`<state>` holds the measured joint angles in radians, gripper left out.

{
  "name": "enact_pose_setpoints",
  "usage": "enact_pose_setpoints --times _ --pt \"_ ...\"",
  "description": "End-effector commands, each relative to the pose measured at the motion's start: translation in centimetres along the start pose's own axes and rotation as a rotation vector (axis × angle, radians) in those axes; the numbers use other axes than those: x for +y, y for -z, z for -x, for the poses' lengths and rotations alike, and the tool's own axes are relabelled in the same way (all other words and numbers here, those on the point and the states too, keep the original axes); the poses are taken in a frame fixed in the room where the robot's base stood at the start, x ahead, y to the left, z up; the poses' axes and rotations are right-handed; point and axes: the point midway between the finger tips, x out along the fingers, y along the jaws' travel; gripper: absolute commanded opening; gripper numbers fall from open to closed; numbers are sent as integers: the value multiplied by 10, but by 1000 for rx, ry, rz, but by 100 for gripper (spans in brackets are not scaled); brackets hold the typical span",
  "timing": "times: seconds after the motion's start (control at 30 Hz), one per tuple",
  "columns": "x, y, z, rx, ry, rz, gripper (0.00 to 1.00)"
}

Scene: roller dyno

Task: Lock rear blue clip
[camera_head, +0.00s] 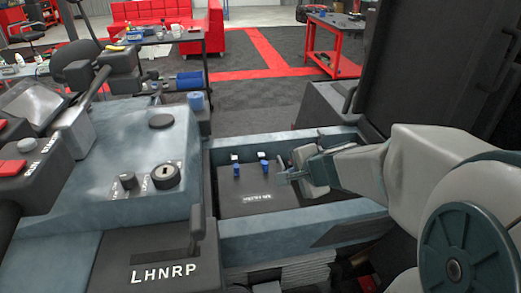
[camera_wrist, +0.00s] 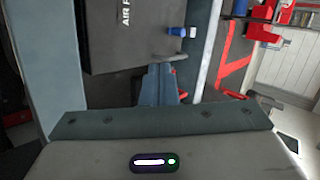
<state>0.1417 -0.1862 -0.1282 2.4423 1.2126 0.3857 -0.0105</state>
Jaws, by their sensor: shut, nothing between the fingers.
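The dark air filter box (camera_head: 245,203) sits in the blue-grey bay. Two blue clips stand at its far edge, a left one (camera_head: 237,170) and a right one (camera_head: 265,167), each with a small white piece close behind it. My gripper (camera_head: 284,175) is shut and empty, just right of the right clip and apparently apart from it. In the wrist view, the box (camera_wrist: 105,55) is at upper left, and one blue clip (camera_wrist: 177,31) with its white piece (camera_wrist: 192,32) is above my shut fingers (camera_wrist: 160,72). I cannot tell from these views whether either clip is latched.
The bay's near wall (camera_head: 300,226) and far wall (camera_head: 285,141) bound the space around the box. A raised dark lid (camera_head: 415,65) stands at the right. The control console (camera_head: 120,175) with knobs is at the left.

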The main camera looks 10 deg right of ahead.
Motion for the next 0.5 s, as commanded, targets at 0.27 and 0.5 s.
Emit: enact_pose_setpoints --times 0.27,0.5 --pt "2 0 -12 -1 -2 1 0" --pt "4 -1 -57 -3 -4 2 0"
